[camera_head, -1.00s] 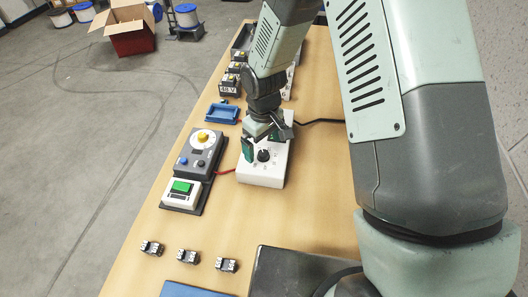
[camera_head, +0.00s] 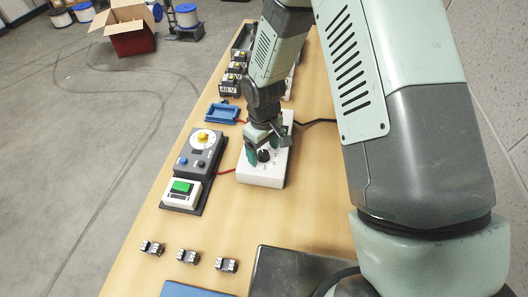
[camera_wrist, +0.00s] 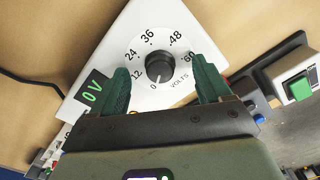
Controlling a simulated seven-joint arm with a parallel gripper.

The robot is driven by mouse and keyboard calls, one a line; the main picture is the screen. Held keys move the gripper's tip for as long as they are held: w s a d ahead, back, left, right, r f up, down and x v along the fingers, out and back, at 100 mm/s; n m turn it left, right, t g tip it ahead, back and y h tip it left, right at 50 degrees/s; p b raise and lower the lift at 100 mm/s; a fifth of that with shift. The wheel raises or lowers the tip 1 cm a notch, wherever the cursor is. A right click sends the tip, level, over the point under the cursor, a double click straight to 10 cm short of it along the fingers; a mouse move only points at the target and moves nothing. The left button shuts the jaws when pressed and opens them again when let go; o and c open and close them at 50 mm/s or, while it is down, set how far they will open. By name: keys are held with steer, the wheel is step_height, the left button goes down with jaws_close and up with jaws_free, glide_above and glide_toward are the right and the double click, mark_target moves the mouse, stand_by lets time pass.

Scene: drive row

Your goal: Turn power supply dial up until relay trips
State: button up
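The white power supply (camera_head: 262,175) lies on the bench, with a black dial knob (camera_head: 264,155) on its top face. In the wrist view the knob (camera_wrist: 158,68) sits inside a printed scale from 0 to 60 VOLTS, and the green display (camera_wrist: 92,92) reads 0 V. My gripper (camera_head: 265,150) is over the power supply, pointing down. In the wrist view its two green fingers (camera_wrist: 163,82) are apart, one on each side of the knob, with visible gaps. I cannot tell which thing is the relay.
A blue tray (camera_head: 222,113) and several black blocks, one marked 48 V (camera_head: 229,88), stand farther back. Several small terminal blocks (camera_head: 188,256) lie at the front. A red wire (camera_head: 227,171) and a black cable (camera_head: 318,121) run by the supply.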

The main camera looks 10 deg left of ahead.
mark_target(263, 153)
steer(key=c, duration=1.1)
steer(key=m, duration=1)
steer(key=shift+m, duration=0.3)
steer(key=m, duration=0.7)
steer(key=o, duration=0.4)
steer(key=shift+m, duration=1)
steer(key=o, duration=1.2)
steer(key=shift+r, duration=0.1)
steer(key=shift+r, duration=3.45)
